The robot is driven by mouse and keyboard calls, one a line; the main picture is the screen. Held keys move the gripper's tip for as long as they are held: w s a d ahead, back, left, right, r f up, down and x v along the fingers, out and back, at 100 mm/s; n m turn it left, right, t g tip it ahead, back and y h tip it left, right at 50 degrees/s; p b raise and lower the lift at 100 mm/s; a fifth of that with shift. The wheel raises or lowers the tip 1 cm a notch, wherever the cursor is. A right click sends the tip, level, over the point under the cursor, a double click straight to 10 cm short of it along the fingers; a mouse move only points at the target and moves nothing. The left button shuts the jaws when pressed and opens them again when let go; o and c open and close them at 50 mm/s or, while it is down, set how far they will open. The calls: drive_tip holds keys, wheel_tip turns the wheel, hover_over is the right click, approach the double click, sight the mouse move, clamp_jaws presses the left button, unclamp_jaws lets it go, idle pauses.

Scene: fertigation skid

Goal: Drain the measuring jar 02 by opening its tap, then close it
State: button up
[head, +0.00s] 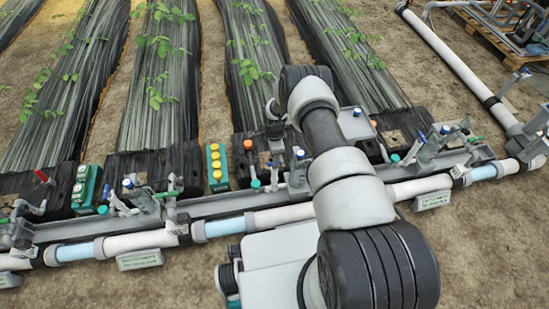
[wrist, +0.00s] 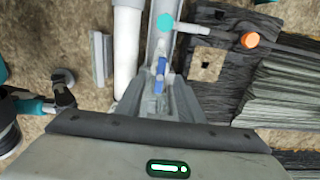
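My gripper's housing (wrist: 140,126) fills the bottom of the wrist view, with a green light on it; its fingertips cannot be made out. In the head view my arm covers the middle of the skid and mostly hides the gripper. In the wrist view a small blue tap handle (wrist: 160,78) lies just ahead of the housing, over a grey rail, with a teal round part (wrist: 165,22) beyond it. Whether the gripper touches the handle cannot be told. Several valve units line the rail in the head view, one with a blue cap (head: 127,184). Their labels are unreadable, so jar 02 cannot be singled out.
A white pipe with light blue sections (head: 225,227) runs along the skid's front. An orange cap (head: 248,145) sits on a black block, also in the wrist view (wrist: 250,40). A yellow-buttoned box (head: 215,167) stands left of it. Bare soil (head: 480,250) lies right front.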

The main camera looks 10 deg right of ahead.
drive_tip(key=shift+f, duration=2.25)
drive_tip(key=c, duration=0.8)
drive_tip(key=o, duration=0.8)
drive_tip(key=shift+f, duration=0.25)
